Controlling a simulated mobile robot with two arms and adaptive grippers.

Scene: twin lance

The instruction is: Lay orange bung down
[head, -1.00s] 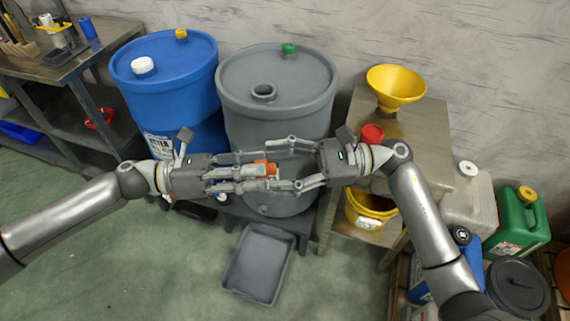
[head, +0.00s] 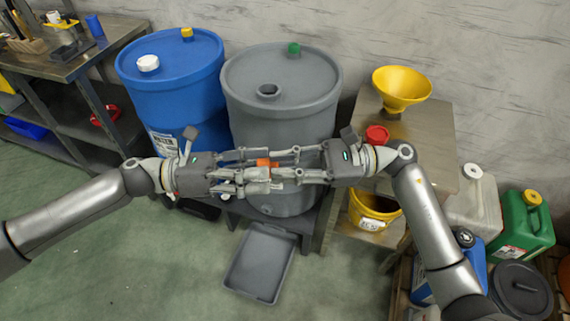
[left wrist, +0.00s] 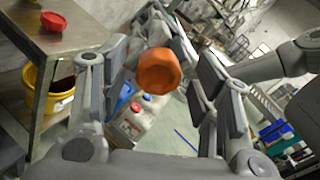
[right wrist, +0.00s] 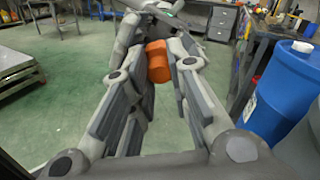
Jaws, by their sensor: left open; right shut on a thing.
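The orange bung (head: 264,162) is held in the air between my two facing grippers, in front of the grey drum (head: 280,110). My right gripper (head: 276,168) is shut on it, and the bung shows at its fingertips in the right wrist view (right wrist: 158,62). My left gripper (head: 256,172) is open, with its fingers on either side of the bung. In the left wrist view the bung (left wrist: 158,71) shows between the spread fingers, with gaps at both sides. In the head view the fingers overlap and hide part of the bung.
The grey drum has an open hole (head: 268,91) and a green cap (head: 294,48) on top. A blue drum (head: 172,85) stands left of it. A yellow funnel (head: 401,88) and red cap (head: 377,134) are on the metal table (head: 437,150). A grey tray (head: 258,264) lies below.

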